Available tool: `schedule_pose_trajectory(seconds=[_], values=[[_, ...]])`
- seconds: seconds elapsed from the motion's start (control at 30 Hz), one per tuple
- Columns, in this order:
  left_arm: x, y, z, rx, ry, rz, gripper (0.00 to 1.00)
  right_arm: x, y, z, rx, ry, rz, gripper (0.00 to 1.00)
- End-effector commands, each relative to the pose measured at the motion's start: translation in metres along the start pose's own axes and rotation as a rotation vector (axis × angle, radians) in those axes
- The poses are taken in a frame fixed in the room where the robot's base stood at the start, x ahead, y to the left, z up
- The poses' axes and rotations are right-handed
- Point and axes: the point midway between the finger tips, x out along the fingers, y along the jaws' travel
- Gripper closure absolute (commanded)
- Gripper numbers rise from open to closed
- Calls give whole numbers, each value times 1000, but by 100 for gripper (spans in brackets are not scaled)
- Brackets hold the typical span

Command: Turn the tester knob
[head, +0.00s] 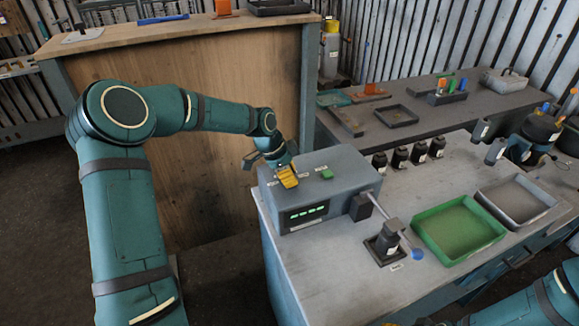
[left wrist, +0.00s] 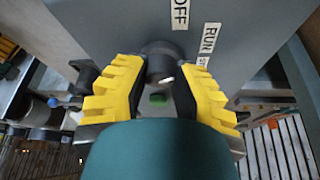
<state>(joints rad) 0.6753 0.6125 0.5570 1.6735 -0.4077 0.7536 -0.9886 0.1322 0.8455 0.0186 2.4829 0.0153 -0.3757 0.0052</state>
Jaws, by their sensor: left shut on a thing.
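The grey tester box (head: 335,188) stands at the near left corner of the workbench, with a lit green display on its front. My left gripper (head: 287,176) is over the left part of its top face. In the left wrist view, the yellow fingers of the left gripper (left wrist: 160,90) are closed around the dark round tester knob (left wrist: 160,62). A small white mark shows on the knob. OFF (left wrist: 180,12) and RUN (left wrist: 209,38) labels lie beyond it, with a third label partly hidden. The knob is hidden by the fingers in the head view.
A green button (head: 326,174) is on the tester top, right of my left gripper. A fixture with a dark block (head: 388,238) stands beside the box. A green tray (head: 458,231) and a grey tray (head: 516,201) lie further right. A wooden panel (head: 190,130) rises behind my left arm.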

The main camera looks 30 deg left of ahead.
Motion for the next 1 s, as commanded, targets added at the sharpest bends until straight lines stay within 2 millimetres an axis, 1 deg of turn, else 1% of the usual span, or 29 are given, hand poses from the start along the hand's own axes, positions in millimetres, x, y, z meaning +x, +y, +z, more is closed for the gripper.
schedule_pose_trajectory(seconds=[0.03, 0.1, 0.4, 0.6, 1.0], values=[[-1, 0, -2, 39, 2, 21, 100, -8, -3, -1, 0, 0, -1, 53], [-1, 0, -2, 100, 3, 46, 100, -13, -4, -2, 0, 0, -2, 53], [1, 0, -2, 365, 3, 156, 100, -28, -9, -3, -1, -1, -6, 53], [2, 0, -2, 542, 2, 229, 100, -33, -10, -4, -1, -1, -7, 53], [3, 0, -2, 894, 2, 376, 100, -37, -12, -4, 0, -2, -8, 53]])
